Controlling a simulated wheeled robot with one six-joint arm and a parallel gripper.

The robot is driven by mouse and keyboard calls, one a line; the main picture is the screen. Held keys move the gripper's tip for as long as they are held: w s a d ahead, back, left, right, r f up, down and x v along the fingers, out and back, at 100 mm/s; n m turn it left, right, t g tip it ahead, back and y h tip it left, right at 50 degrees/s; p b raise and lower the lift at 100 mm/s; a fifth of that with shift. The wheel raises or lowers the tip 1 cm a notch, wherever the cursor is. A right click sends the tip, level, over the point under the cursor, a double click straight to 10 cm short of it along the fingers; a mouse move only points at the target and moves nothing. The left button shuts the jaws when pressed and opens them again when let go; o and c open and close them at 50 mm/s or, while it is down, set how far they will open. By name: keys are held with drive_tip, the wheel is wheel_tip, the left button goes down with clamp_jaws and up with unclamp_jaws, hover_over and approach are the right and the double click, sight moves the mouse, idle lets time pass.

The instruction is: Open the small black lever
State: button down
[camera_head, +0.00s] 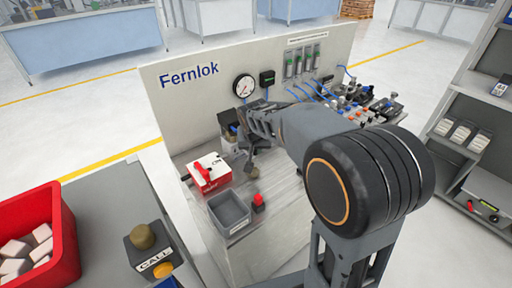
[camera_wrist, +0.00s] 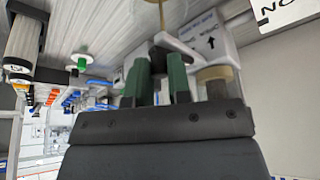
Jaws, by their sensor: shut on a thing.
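My gripper (camera_head: 258,128) is at the panel of the Fernlok bench, just below the round gauge. In the wrist view its two green fingers (camera_wrist: 158,78) are close together at a small black lever (camera_wrist: 180,46), with a dark part between them. The lever sits by a pale grey block with a black arrow (camera_wrist: 211,42). A tan round part (camera_wrist: 216,74) is just to the right of the fingers. The gripper is shut on what looks like the lever. In the head view my gripper and arm hide the lever.
A gauge (camera_head: 244,86) and blue tubes are on the panel. Valves and fittings (camera_head: 365,108) crowd the right side.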

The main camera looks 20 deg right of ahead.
idle(0.4)
drive_tip(key=c, duration=1.1)
unclamp_jaws()
drive_tip(key=shift+o, duration=0.2)
drive_tip(key=v, duration=1.4)
drive_tip(key=shift+s+f, duration=0.1)
